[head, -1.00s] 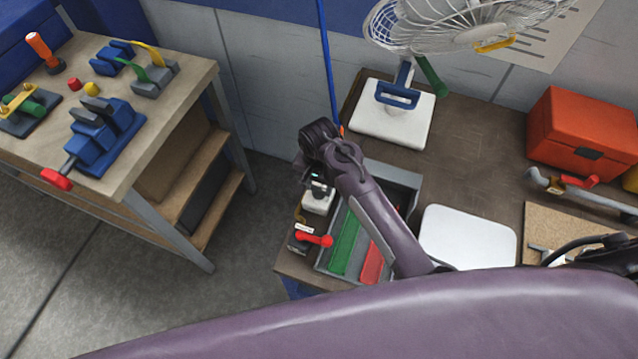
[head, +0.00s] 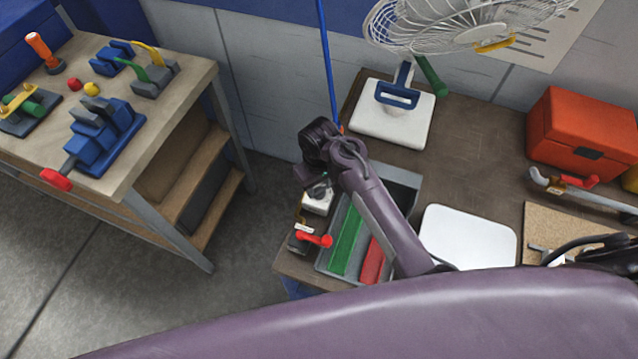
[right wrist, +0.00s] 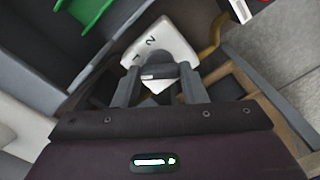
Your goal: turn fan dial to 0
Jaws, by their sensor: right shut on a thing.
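The white fan control box (head: 318,203) stands at the left edge of the workbench, beside the grey tray. In the right wrist view the box (right wrist: 163,42) shows the printed figures 1 and 2. The dark dial (right wrist: 157,72) with a pale mark is between my right fingers. My right gripper (right wrist: 160,80) is shut on the dial; in the head view the gripper (head: 317,189) is over the box, partly hidden by its wrist. I cannot tell which figure the dial points to. The fan (head: 465,22) is at the back. My left gripper is not in view.
The grey tray (head: 405,178) with green and red pieces lies under my right forearm. A red-handled device (head: 300,238) stands just in front of the control box. A white board (head: 468,236) and an orange toolbox (head: 583,132) lie to the right.

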